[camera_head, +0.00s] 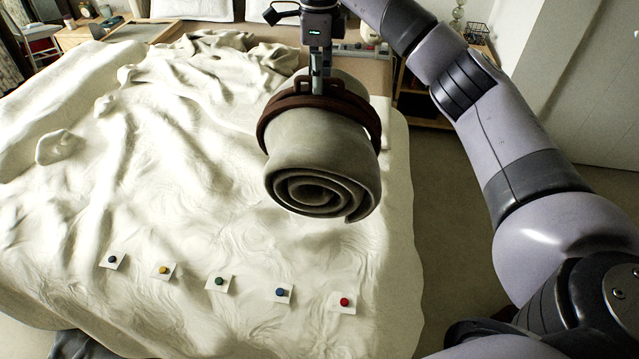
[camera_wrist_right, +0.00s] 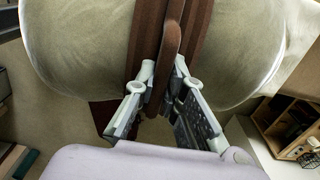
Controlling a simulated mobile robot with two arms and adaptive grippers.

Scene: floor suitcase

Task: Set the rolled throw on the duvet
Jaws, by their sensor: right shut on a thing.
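The rolled throw (camera_head: 318,155) is a grey-beige roll with a brown strap and handle (camera_head: 300,86) around it. In the head view it hangs over the right part of the white duvet (camera_head: 190,130), its spiral end facing me. I cannot tell for sure how high it is above the duvet. My right gripper (camera_head: 318,80) is above the roll, shut on the strap's handle. In the right wrist view, the fingers (camera_wrist_right: 163,90) close on the brown handle, and the throw (camera_wrist_right: 80,45) fills the upper part. My left gripper is not in view.
Several small coloured knobs on white cards lie along the duvet's near part, including a red one (camera_head: 344,301) and a yellow one (camera_head: 163,270). White pillows (camera_head: 190,8) are at the bed's head. A wooden shelf (camera_head: 422,95) stands right of the bed. The duvet's middle is clear.

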